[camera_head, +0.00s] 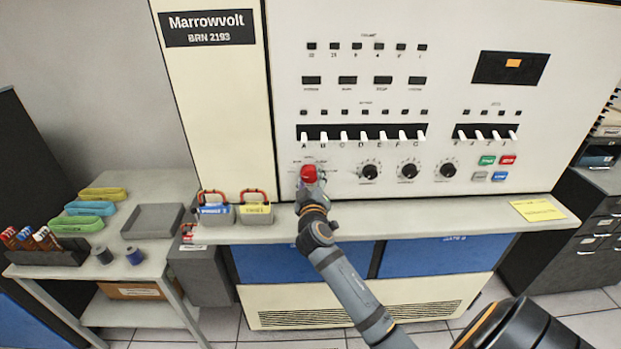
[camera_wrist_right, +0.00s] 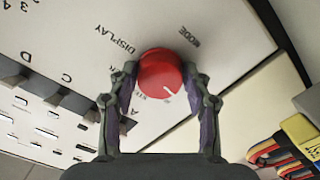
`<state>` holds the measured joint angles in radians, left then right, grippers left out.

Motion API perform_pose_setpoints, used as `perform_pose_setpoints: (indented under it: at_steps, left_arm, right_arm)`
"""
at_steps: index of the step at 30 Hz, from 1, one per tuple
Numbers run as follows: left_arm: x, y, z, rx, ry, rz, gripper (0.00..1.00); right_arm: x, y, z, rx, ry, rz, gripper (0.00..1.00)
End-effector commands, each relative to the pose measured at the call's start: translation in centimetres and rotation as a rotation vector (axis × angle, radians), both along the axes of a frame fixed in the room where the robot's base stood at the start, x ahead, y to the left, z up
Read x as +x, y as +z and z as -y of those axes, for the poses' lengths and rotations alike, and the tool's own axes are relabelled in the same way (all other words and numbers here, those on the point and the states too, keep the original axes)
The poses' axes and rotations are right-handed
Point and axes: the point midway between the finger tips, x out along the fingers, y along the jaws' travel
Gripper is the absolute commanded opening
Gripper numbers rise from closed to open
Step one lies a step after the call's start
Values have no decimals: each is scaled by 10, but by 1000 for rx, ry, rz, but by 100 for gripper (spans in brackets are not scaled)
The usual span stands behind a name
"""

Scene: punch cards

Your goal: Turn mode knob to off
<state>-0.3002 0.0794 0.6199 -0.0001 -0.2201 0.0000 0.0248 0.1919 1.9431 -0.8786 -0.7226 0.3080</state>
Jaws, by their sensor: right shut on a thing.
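The red mode knob (camera_head: 309,173) sits on the cream console panel, left of a row of black knobs. In the right wrist view the red knob (camera_wrist_right: 160,72) is between the two fingers of my right gripper (camera_wrist_right: 160,95), which is shut on it. A short white pointer line on its face points to the lower right in that view. The words MODE and DISPLAY show beside it; smaller lettering is partly hidden. In the head view my right gripper (camera_head: 310,186) reaches up to the knob from below. My left gripper is not in view.
Several white toggle switches (camera_head: 362,136) run above the knob. Black knobs (camera_head: 370,171) are to its right. Two small bins with red handles (camera_head: 216,212) stand on the console ledge (camera_head: 420,222) at left. A side table with trays (camera_head: 152,220) is further left.

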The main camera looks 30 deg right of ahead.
Motion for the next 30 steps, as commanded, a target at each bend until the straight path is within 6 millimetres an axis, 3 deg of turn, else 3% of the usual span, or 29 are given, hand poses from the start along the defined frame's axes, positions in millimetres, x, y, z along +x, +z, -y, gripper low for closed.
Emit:
perform_pose_setpoints:
  at_steps: [9, 26, 27, 30]
  left_arm:
    - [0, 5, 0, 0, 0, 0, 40]
    - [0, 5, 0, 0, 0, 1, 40]
    - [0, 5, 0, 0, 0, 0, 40]
    - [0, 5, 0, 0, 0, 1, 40]
  right_arm:
    - [0, 0, 0, -105, 1, -67, 18]
    - [0, -1, 0, -129, 0, -81, 18]
    - [0, -1, 0, -129, 0, -81, 55]
    - [0, -1, 0, -129, 0, -81, 68]
